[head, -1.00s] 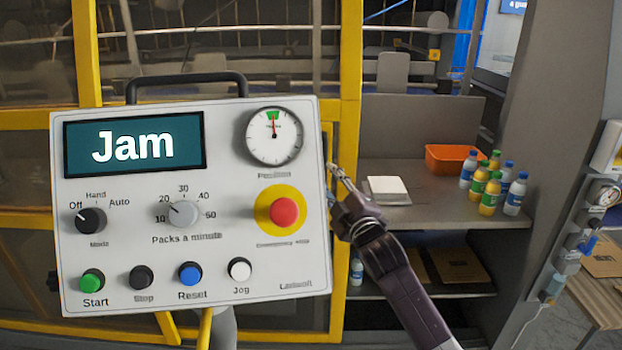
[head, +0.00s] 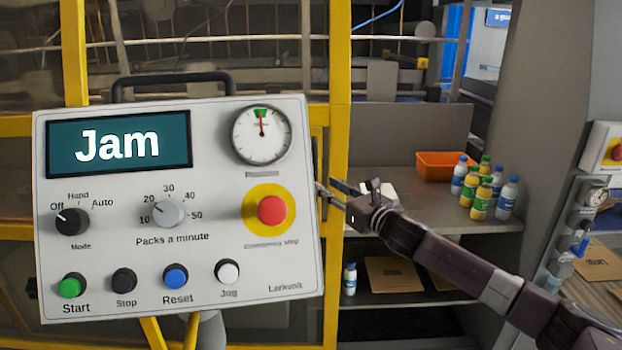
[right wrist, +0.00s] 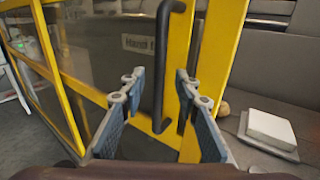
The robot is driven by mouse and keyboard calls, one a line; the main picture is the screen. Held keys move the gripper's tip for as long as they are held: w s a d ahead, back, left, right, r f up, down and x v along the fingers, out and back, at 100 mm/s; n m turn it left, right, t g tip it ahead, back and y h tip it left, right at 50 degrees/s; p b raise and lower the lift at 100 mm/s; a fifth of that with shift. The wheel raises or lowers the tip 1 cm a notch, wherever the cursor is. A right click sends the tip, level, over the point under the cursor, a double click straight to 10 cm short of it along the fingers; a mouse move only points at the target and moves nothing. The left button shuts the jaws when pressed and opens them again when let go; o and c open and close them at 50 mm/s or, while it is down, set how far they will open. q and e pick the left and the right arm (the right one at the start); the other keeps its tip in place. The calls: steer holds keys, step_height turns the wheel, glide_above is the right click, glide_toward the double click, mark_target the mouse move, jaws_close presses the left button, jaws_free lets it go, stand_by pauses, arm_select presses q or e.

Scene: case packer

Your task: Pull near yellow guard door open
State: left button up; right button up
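The near yellow guard door (head: 341,60) stands behind the control panel in the head view and looks closed. Its yellow frame (right wrist: 180,45) and dark upright bar handle (right wrist: 162,70) show in the right wrist view. My right gripper (head: 325,192) points left at the panel's right edge, near the door frame. In the right wrist view my right gripper (right wrist: 160,100) has its two fingers apart, one on each side of the handle's lower part. I see no clear contact with it. In the head view the panel hides much of the door. My left gripper is not in view.
A control panel (head: 290,120) reading "Jam" fills the left front, close to my right fingertips. Right of the door, a grey shelf (head: 430,205) holds an orange bin (head: 440,166), several bottles (head: 481,200) and a white block (right wrist: 268,127). A grey wall stands further right.

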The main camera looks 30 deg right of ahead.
steer(key=w+a+p, duration=0.1)
steer(key=w+p, duration=0.1)
steer(key=w, duration=0.4)
steer(key=shift+w, duration=0.3)
steer(key=shift+c, duration=0.4)
jaws_close()
